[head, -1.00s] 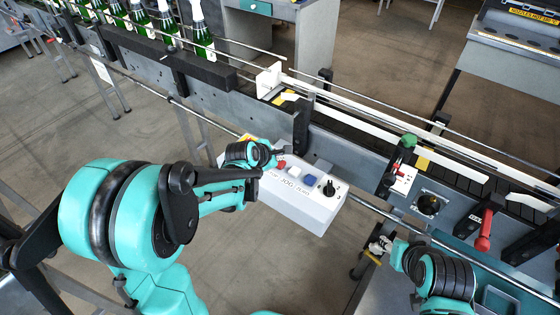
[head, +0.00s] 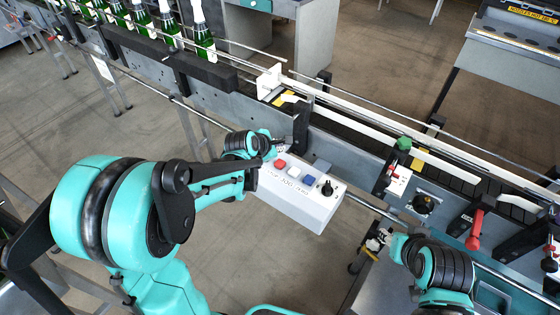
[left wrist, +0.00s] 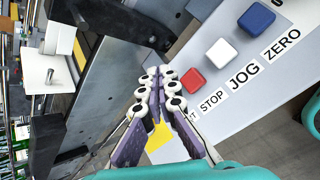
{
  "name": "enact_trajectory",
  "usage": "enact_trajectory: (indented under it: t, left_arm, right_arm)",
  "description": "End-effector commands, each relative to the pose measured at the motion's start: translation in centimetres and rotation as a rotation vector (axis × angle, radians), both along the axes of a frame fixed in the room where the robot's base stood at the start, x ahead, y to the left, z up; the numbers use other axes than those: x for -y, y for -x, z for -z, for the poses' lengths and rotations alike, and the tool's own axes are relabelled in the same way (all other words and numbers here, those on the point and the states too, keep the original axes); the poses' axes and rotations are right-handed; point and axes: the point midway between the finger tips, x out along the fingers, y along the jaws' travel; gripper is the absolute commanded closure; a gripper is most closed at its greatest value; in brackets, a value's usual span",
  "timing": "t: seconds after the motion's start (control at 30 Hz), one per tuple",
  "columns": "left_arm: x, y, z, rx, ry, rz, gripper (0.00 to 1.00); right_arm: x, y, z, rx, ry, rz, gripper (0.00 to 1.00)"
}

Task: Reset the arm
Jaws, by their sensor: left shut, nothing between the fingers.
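My left gripper (head: 279,149) is beside the upper left end of the white control box (head: 305,209), close to the red button (head: 280,163). In the left wrist view the left gripper (left wrist: 159,76) is shut and empty, its fingers side by side. The labels STOP, JOG and ZERO are readable there. My right gripper (head: 377,239) is small and partly hidden at the lower right, and its jaw state is unclear.
The conveyor (head: 340,150) runs behind the box. Green bottles (head: 205,42) stand in a row at the upper left. A red handle (head: 475,230) and a green knob (head: 404,144) stick out at the right. Open floor (head: 240,258) lies below the box.

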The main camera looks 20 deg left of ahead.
Motion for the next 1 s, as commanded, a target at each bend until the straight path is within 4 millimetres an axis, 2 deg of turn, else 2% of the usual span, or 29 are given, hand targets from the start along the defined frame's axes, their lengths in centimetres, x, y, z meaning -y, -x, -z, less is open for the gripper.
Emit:
enact_trajectory:
  t: [0.67, 0.77, 0.83, 1.0]
  left_arm:
    - [0.1, 0.4, -0.3, 0.003, -0.023, 0.021, 1.0]
    - [0.3, 1.9, -1.3, 0.013, -0.121, 0.11, 1.0]
    - [0.5, 3.8, -2.5, 0.026, -0.243, 0.223, 1.0]
    - [0.9, 10.4, -5.0, 0.058, -0.635, 0.604, 1.0]
  right_arm:
    - [0.0, 0.0, 0.0, 0.0, 0.0, 0.0, 0.6]
    - [0.0, 0.0, 0.0, 0.0, 0.0, 0.0, 0.6]
    - [0.0, 0.0, 0.0, 0.0, 0.0, 0.0, 0.6]
    - [0.0, 0.0, 0.0, 0.0, 0.0, 0.0, 0.6]
